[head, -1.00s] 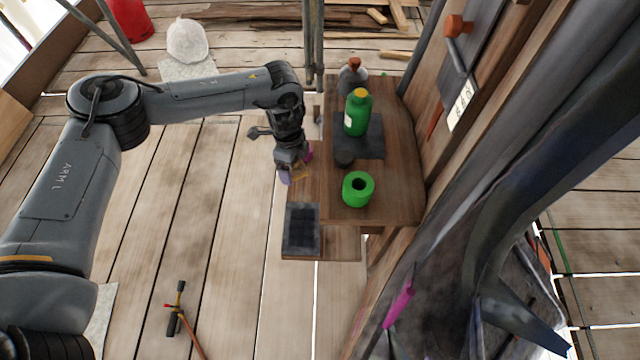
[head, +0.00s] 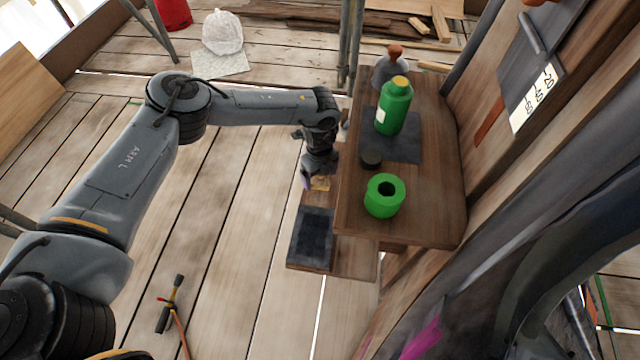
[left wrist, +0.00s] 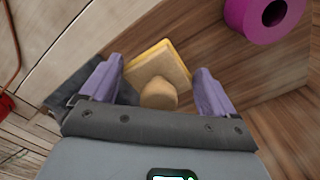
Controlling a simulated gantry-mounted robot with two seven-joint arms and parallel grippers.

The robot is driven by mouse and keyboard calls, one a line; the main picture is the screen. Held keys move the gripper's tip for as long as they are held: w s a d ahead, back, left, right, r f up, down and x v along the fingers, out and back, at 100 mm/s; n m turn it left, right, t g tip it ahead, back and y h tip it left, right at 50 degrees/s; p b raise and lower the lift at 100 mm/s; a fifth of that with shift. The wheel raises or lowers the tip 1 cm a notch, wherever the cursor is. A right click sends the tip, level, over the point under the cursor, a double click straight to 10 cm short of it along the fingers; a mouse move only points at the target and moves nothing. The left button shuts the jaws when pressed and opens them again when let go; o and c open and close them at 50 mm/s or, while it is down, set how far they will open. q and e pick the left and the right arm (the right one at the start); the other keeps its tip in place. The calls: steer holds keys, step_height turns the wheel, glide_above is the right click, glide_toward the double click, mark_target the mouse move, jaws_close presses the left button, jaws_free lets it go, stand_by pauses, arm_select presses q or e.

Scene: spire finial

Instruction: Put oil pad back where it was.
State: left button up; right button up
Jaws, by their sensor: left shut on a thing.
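The oil pad (left wrist: 158,68) is a tan block with a yellow layer and a rounded knob. In the left wrist view it lies between the purple fingers of my left gripper (left wrist: 158,90), which is shut on it. In the head view my left gripper (head: 311,182) points down beside the left edge of the wooden shelf, and a yellow bit of the pad (head: 321,184) shows by the fingertips. A dark square tray (head: 313,250) lies just below it in the picture, on a lower board. Whether the pad touches the board is unclear. My right gripper is out of view.
A magenta ring (left wrist: 262,14) is near the gripper. A tool (head: 170,305) lies on the floor planks.

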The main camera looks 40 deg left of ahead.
mark_target(320, 182)
arm_select(q)
step_height(320, 182, down, 3)
steer(key=shift+w+f+b, duration=0.1)
steer(key=shift+b, duration=0.9)
steer(key=shift+f, duration=0.2)
steer(key=shift+f, duration=0.15)
steer(key=o, duration=0.8)
steer(key=shift+c, duration=0.2)
